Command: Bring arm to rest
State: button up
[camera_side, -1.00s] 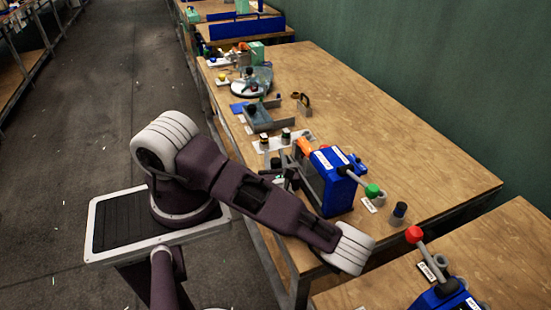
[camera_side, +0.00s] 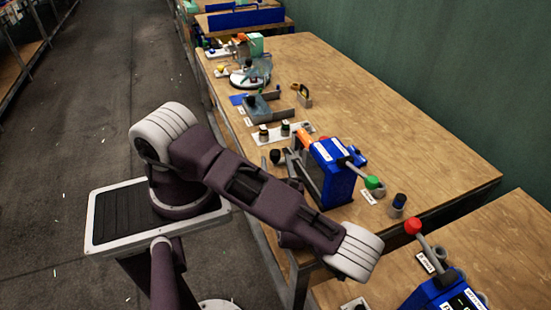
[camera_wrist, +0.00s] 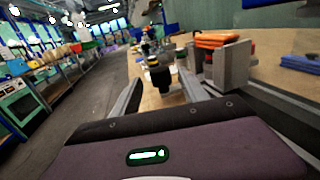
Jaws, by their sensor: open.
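My arm reaches across the near side of the wooden bench in the side view, its forearm in front of the blue press (camera_side: 331,172). My gripper (camera_wrist: 158,76) is open in the wrist view, its two grey fingers apart with nothing held between them. A black-topped vial with a yellowish band (camera_wrist: 159,74) shows beyond the gap between the fingers. In the side view the gripper is mostly hidden behind the forearm, left of the press, so I cannot tell its exact clearance.
The press has a green-knobbed lever (camera_side: 373,183); a dark-capped vial (camera_side: 398,203) stands to its right. A pale rack (camera_side: 285,132) with black-capped vials lies behind. Another press with a red knob (camera_side: 412,225) stands at the front right. The right of the wooden bench (camera_side: 420,140) is clear.

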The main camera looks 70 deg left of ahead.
jog(key=s+d+r+n+g+h, duration=0.3)
jog(key=d+r+n+g+h, duration=0.4)
jog(key=d+r+n+h, duration=0.7)
jog(key=s+d+r+n+t+h, duration=0.1)
jog(key=s+d+r+n+t, duration=0.2)
jog(key=r, duration=0.6)
jog(key=s+d+r+n+t+h, duration=0.2)
jog(key=s+d+r+n+t, duration=0.1)
jog(key=r, duration=0.6)
jog(key=shift+s+r+n+t, duration=0.45)
jog(key=shift+s+t, duration=0.3)
jog(key=shift+t, duration=0.25)
